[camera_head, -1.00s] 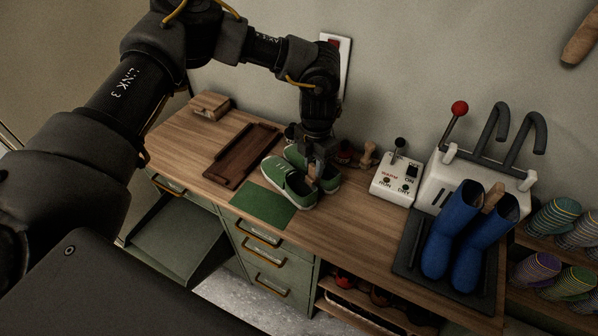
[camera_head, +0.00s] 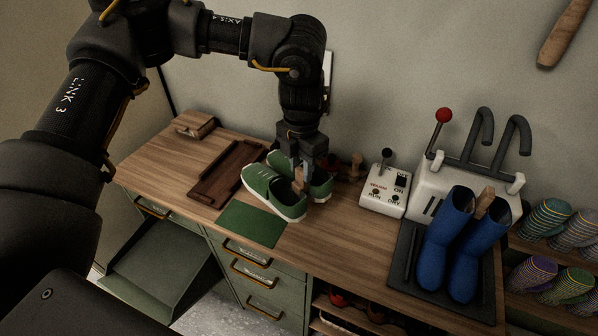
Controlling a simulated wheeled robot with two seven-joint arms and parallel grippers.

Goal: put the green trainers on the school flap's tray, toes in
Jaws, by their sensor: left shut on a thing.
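The pair of green trainers (camera_head: 268,192) with white soles is on the wooden bench top, just behind a flat green mat (camera_head: 252,224). The near shoe shows best; the far one is partly behind my gripper. My left gripper (camera_head: 303,172) points down from above and is shut on the trainers at their openings, where a small wooden piece shows. I cannot tell if they are lifted. A dark brown wooden tray (camera_head: 212,190) lies to their left. A green open shelf-like panel (camera_head: 155,265) is low at the bench's left. I cannot tell which is the school flap's tray. My right gripper is out of view.
A white switch box (camera_head: 385,197) stands right of the trainers. Further right, blue boots (camera_head: 447,240) stand on a dark tray (camera_head: 408,250) before a white machine (camera_head: 425,190) with a red-knobbed lever. A small wooden block (camera_head: 195,124) sits at the back left. Rolled striped items fill racks at right.

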